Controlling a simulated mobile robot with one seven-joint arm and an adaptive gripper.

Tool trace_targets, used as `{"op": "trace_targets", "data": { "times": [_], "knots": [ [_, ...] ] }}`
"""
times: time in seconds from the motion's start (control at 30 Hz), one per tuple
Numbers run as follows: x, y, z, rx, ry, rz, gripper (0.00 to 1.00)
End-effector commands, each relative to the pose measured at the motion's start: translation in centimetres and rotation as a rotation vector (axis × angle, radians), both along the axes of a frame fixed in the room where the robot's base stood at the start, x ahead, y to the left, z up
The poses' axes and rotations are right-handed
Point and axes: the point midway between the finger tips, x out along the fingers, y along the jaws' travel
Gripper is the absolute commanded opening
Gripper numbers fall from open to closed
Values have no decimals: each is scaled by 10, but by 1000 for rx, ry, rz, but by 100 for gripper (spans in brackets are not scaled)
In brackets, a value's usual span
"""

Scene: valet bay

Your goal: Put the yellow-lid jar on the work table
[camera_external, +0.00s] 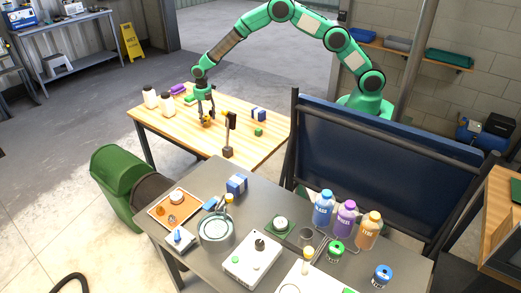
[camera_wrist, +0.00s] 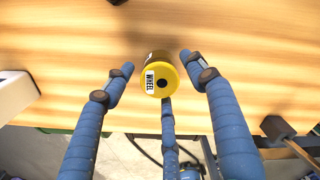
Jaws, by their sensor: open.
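The yellow-lid jar (camera_wrist: 158,82) stands on the wooden-topped table (camera_external: 170,128), near its front edge. In the wrist view its yellow lid has a dark centre spot and a white "WHEEL" label. In the external view the jar (camera_external: 206,123) is small and partly hidden by my fingers. My gripper (camera_wrist: 157,64) is open, with blue-wrapped fingers spread on either side of the jar and a third finger below it in the picture. Visible gaps separate the side fingers from the jar. In the external view my gripper (camera_external: 205,112) points down at the jar.
A dark-headed mallet-like object (camera_external: 229,135) stands close right of the jar. A cluttered grey bench (camera_external: 190,270) is in front.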

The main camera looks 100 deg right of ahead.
Motion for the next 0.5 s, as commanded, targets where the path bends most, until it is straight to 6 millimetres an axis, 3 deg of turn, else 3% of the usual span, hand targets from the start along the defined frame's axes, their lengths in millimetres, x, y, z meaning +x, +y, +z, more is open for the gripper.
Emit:
{"op": "trace_targets", "data": {
  "times": [0.2,0.5],
  "knots": [
    [1,0,40,-1,-2,0,56],
    [0,0,80,0,-1,0,56]
  ]
}}
